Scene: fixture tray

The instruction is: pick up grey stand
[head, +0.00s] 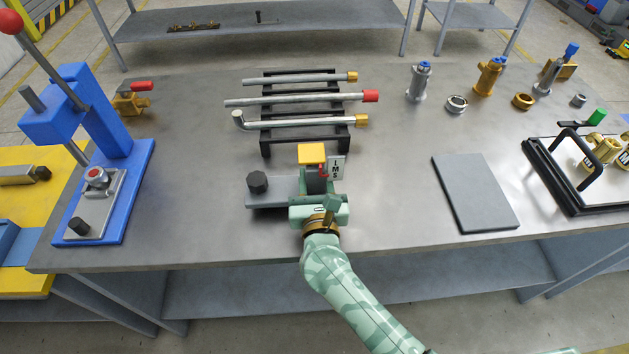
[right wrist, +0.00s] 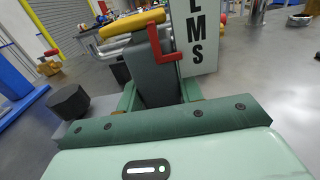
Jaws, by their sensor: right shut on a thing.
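The grey stand (head: 280,190) is near the front middle of the metal table in the head view. It has a flat grey base, a black knob on its left end and a grey post with a yellow cap. A red hook-shaped part and a white lettered plate are at the post. My right gripper (head: 318,186) reaches in from the front and is shut on the post. In the right wrist view the post of the stand (right wrist: 150,72) is between the two green fingers. I cannot tell whether the base touches the table. My left gripper is not in view.
A black rack (head: 265,146) with several pipes lies just behind the stand. A blue press (head: 128,205) stands at the left. A grey plate (head: 474,190) and a black-edged tray (head: 555,186) are at the right. Table between stand and plate is clear.

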